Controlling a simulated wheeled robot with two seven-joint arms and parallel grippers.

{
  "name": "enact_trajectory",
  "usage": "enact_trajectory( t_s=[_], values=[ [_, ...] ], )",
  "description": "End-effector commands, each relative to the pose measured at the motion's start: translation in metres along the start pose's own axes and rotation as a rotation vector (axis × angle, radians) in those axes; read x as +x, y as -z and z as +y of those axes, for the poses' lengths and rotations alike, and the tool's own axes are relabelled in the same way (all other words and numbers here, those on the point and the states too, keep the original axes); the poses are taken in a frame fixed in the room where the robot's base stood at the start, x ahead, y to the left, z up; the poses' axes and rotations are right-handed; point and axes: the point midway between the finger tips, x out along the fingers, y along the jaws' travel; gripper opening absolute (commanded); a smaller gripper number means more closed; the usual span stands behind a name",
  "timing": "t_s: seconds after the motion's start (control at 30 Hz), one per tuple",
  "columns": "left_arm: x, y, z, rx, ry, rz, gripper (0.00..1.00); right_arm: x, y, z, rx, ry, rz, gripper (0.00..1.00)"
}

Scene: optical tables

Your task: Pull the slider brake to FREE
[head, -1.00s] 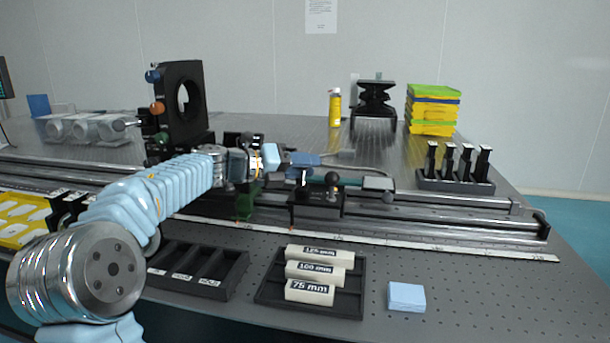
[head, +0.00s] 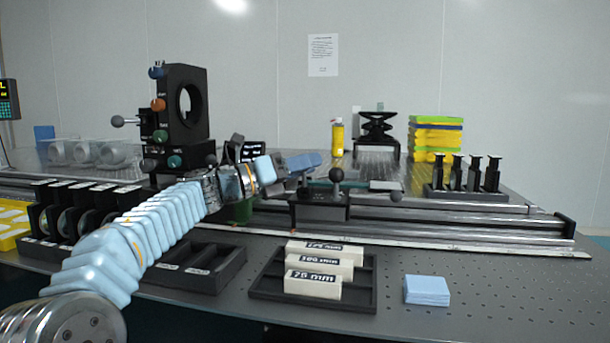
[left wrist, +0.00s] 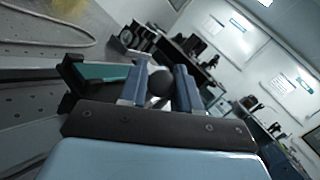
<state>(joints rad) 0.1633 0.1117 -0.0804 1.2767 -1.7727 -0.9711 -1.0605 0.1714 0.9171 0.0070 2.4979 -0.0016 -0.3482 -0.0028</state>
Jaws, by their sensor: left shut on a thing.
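The slider (head: 320,208) is a dark block on the long rail near the middle of the head view. A dark ball knob (head: 336,175) stands up on it. My left gripper (head: 314,162) reaches in from the left, just above the slider's left part. In the left wrist view, a dark round brake knob (left wrist: 160,82) shows between the two blue-grey fingers of my left gripper (left wrist: 160,88), which are shut on it. The fingers partly hide the lever. No FREE marking is readable. My right gripper is out of view.
A black tray of white blocks (head: 255,290) and a light blue pad (head: 427,290) lie in front of the rail. A tall black mount (head: 184,105) stands behind my left arm. A rack of black posts (head: 465,192) stands right of the slider, behind the rail.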

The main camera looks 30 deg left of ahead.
Motion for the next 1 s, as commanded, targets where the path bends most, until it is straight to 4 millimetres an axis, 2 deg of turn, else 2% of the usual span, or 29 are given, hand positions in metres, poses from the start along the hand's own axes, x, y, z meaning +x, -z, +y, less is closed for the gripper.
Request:
enact_trajectory(
  t_s=[0.33, 0.37, 0.5, 0.77, 0.87, 1.0],
  values=[
    [0.001, 0.003, -0.001, -0.001, 0.005, 0.006, 0.01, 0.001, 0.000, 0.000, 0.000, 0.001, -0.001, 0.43],
    [0.001, 0.003, -0.001, -0.001, 0.005, 0.006, 0.35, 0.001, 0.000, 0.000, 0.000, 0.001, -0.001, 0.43],
    [0.001, 0.002, 0.000, 0.000, 0.004, 0.005, 0.53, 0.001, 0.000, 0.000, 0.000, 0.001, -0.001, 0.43],
    [0.001, -0.001, -0.001, 0.001, 0.002, 0.002, 0.53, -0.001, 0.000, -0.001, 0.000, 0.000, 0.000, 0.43],
    [0.003, -0.010, -0.007, 0.004, 0.003, 0.003, 0.53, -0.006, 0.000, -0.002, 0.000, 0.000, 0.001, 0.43],
    [0.005, -0.032, -0.026, 0.005, 0.007, 0.003, 0.53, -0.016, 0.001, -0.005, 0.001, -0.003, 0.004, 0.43]
  ],
)
